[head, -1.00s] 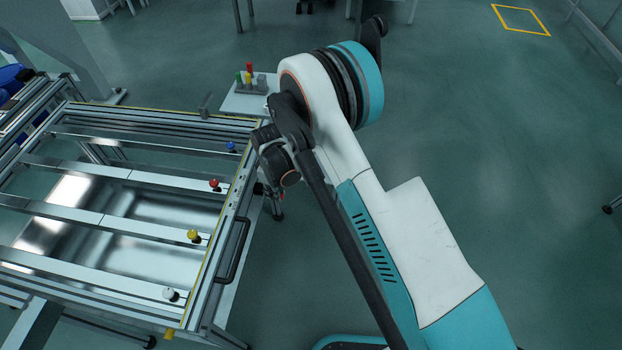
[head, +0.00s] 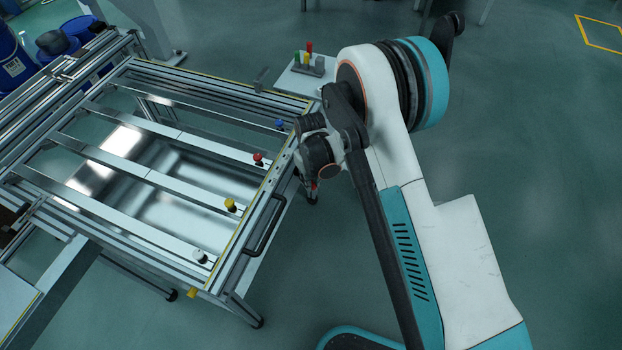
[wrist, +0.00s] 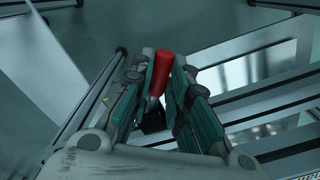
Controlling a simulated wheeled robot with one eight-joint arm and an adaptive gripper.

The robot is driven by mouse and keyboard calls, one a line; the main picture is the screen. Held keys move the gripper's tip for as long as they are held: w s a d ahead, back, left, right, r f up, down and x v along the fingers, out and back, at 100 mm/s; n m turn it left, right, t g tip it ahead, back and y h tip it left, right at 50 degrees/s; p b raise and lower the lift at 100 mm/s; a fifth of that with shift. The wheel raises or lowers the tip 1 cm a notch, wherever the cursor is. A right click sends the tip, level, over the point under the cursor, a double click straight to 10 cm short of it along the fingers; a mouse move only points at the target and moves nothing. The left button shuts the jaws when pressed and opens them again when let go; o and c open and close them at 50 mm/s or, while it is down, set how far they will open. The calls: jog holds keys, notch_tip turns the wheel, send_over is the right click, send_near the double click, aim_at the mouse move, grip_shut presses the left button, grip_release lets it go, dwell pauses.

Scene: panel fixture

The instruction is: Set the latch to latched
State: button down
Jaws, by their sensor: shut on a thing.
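The latch shows in the wrist view as a red cylindrical handle (wrist: 163,72) with a dark lower part (wrist: 153,118). The handle stands tilted between the two fingers of my gripper (wrist: 161,64), which are shut on it. Its lower end is partly hidden by the fingers. In the head view my wrist (head: 320,155) is at the right edge of the panel frame, and it hides most of the gripper and latch. Only a small red bit (head: 314,187) shows below it. I cannot tell the latch's setting from these views.
The metal panel frame (head: 190,87) carries crossbars with blue (head: 280,124), red (head: 258,158), yellow (head: 230,204) and white (head: 199,256) knobs. A black bar handle (head: 265,228) is on its right side. A small table (head: 290,82) with coloured pieces stands behind. Floor at right is clear.

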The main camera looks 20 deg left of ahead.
jog(key=c, duration=1.5)
grip_release()
notch_tip(320, 180, up, 12)
